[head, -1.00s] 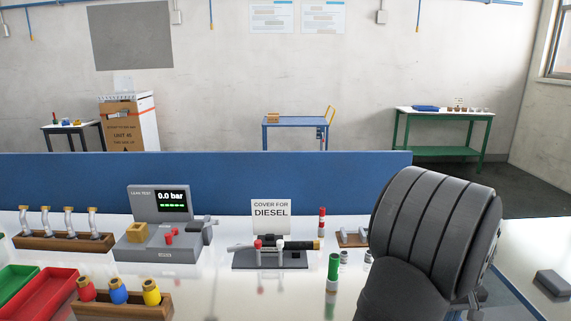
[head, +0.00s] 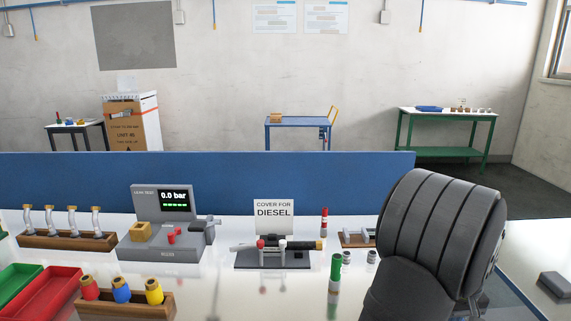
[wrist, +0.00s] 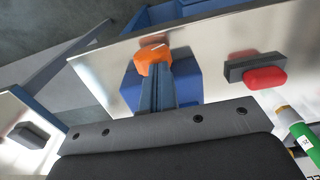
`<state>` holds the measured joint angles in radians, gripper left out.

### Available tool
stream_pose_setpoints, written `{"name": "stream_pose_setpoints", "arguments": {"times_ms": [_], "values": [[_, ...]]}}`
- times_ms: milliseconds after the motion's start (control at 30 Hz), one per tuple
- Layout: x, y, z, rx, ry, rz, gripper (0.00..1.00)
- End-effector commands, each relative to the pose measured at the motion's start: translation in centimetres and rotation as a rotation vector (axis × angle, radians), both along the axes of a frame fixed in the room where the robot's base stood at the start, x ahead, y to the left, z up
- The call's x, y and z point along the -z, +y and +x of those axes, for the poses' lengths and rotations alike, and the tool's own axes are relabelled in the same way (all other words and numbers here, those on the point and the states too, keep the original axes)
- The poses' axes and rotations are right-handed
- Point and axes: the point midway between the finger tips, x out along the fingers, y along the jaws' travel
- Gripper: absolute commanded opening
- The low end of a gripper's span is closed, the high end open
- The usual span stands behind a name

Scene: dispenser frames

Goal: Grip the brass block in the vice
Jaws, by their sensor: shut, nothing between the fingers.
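A small brass-coloured block (head: 141,231) sits at the left side of the grey leak-test unit (head: 168,230). I cannot pick out a vice for certain. In the wrist view a blue block (wrist: 190,87) stands on the pale bench, partly hidden behind my fingers. My gripper (wrist: 156,78) points towards it with its grey fingers together and no brass block between them. An orange piece (wrist: 154,55) shows at the far end of the fingers; I cannot tell whether it belongs to them. The fingers are out of the head view, where my dark arm stands at the right.
A dark fixture (head: 275,261) with a rod stands before the "COVER FOR DIESEL" sign (head: 273,211). A green cylinder (head: 335,270) stands right of it. Coloured bottles in a wooden rack (head: 130,304) and a red tray (head: 52,293) are at left. A red button (wrist: 265,78) shows in the wrist view.

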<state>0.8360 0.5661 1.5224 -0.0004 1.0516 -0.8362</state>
Motion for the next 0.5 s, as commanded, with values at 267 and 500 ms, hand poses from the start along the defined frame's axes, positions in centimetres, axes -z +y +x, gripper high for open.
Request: {"name": "stream_pose_setpoints", "arguments": {"times_ms": [267, 500], "values": [[0.19, -0.29, -0.03, 0.001, 0.002, 0.002, 0.0], [0.19, -0.61, -0.05, 0.0, 0.002, 0.003, 0.0]]}}
